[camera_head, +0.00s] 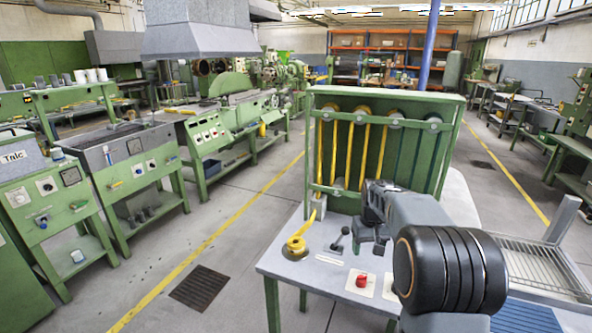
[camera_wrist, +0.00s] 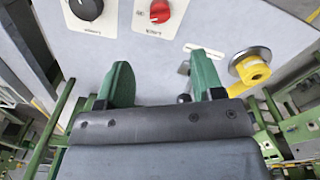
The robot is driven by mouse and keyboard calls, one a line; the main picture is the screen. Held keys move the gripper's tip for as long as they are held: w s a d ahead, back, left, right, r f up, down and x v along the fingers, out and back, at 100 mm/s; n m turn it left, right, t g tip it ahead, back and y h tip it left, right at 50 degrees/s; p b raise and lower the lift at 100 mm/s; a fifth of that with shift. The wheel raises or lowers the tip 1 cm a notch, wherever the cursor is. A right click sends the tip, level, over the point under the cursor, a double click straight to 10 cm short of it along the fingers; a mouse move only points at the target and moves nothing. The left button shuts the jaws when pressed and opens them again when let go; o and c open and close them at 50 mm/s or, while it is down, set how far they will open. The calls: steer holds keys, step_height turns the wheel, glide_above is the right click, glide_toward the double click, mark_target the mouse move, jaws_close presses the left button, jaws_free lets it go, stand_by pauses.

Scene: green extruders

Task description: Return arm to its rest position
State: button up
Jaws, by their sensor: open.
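My gripper (camera_wrist: 163,82) shows in the wrist view with its two green fingers apart and nothing between them. It is above the light grey top of the machine table (camera_wrist: 140,62). In the head view my dark grey arm reaches in from the lower right, in front of the green frame (camera_head: 450,150) with yellow strands. The fingertips are hard to make out there.
A yellow roll (camera_head: 297,246) sits on a round metal base left of my arm; a black-knobbed lever (camera_head: 340,238) and red knob (camera_head: 361,280) are close by. A wire rack (camera_head: 540,265) is at right.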

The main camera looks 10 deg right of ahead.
steer(key=s+a+r+t+p, duration=0.1)
steer(key=s+a+r+p, duration=0.2)
steer(key=s, duration=0.8)
steer(key=s+a+r+t+p, duration=0.2)
steer(key=s+a+r, duration=0.3)
steer(key=s, duration=0.6)
steer(key=a+p, duration=0.1)
steer(key=a, duration=0.1)
steer(key=shift+a+r+n, duration=0.25)
steer(key=shift+a+n, duration=0.1)
steer(key=shift+n, duration=0.05)
